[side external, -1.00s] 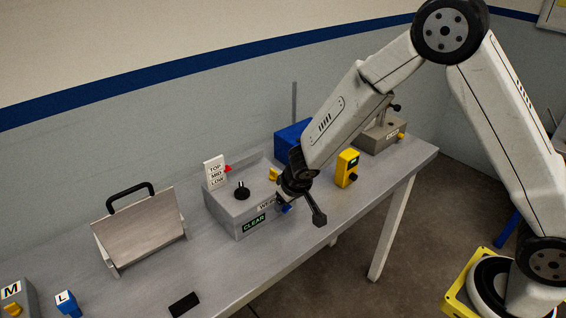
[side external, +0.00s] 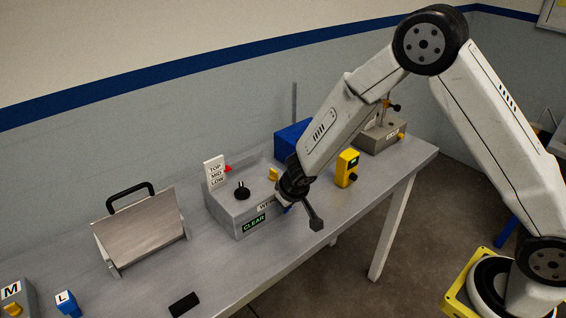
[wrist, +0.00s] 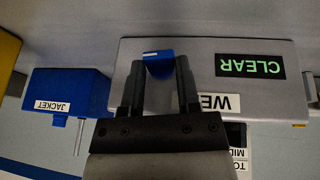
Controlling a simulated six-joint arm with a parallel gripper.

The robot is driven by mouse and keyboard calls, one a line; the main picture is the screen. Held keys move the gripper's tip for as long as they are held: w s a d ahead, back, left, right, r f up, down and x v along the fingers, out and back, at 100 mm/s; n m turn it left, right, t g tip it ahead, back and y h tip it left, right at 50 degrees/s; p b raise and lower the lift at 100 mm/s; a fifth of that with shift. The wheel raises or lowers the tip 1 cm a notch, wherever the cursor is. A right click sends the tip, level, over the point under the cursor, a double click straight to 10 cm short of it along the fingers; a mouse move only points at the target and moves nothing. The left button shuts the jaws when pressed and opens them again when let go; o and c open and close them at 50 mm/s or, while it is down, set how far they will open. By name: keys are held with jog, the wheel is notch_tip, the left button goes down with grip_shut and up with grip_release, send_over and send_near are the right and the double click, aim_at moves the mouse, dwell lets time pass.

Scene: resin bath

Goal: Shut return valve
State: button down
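In the wrist view a blue handle (wrist: 158,65), which appears to be the return valve's, sits between the fingertips of my gripper (wrist: 160,72), in front of the grey weir box (wrist: 205,55). The fingers stand apart with the handle nearly filling the gap; I cannot tell whether they press on it. In the side view the weir box (side external: 243,207), with a green CLEAR display (side external: 254,224), is partly hidden by my wrist. Only a bit of blue shows there near my gripper, and the fingertips are not clear.
A blue JACKET box (wrist: 68,90) is beside the weir box. A yellow device (side external: 347,168) and a grey unit (side external: 380,136) stand to the right. A handled plate (side external: 140,230) is at the left.

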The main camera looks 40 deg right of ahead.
jog(key=shift+s+a+f+n+h, duration=0.1)
jog(key=shift+a+n+h, duration=0.2)
jog(key=shift+h, duration=0.5)
jog(key=shift+a+f+h, duration=0.1)
jog(key=shift+a+h, duration=0.05)
jog(key=shift+h, duration=1.25)
jog(key=shift+c, duration=1.6)
grip_release()
jog(key=v, duration=0.7)
jog(key=shift+r, duration=0.35)
